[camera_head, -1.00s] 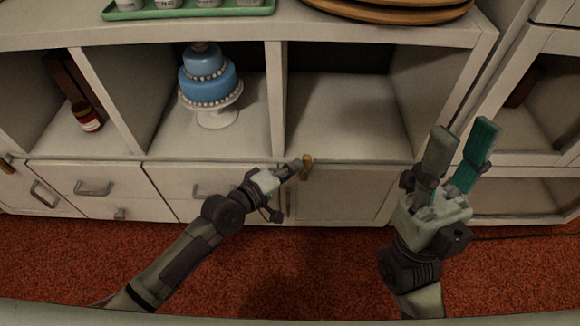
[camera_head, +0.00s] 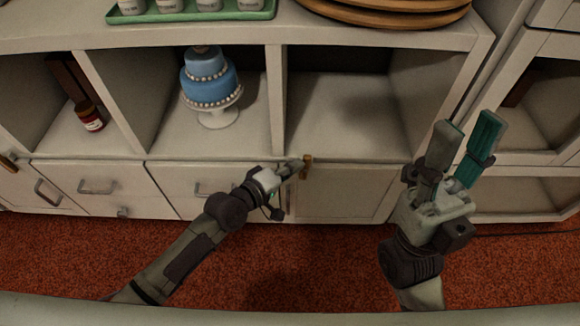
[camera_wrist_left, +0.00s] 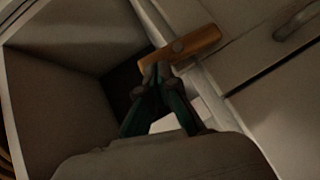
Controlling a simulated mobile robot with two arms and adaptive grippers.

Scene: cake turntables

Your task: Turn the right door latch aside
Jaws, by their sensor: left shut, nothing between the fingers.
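The right door latch (camera_head: 306,166) is a small tan bar at the top left corner of the cabinet door (camera_head: 345,190). It stands roughly upright across the shelf's front edge. In the left wrist view the latch (camera_wrist_left: 190,46) lies slantwise across that edge, with a round pivot near its middle. My left gripper (camera_head: 297,165) is shut and empty, its tips right at the latch's left side. In the wrist view the gripper tips (camera_wrist_left: 157,72) are close by one end of the latch; I cannot tell whether they touch. My right gripper (camera_head: 468,122) is open and empty, fingers pointing up, before the right cabinet.
A blue tiered cake on a white stand (camera_head: 216,115) and a red jar (camera_head: 90,117) stand in open compartments. Another latch (camera_head: 8,163) is at the far left. Drawer handles (camera_head: 95,187) stick out below. The compartment above the door is empty.

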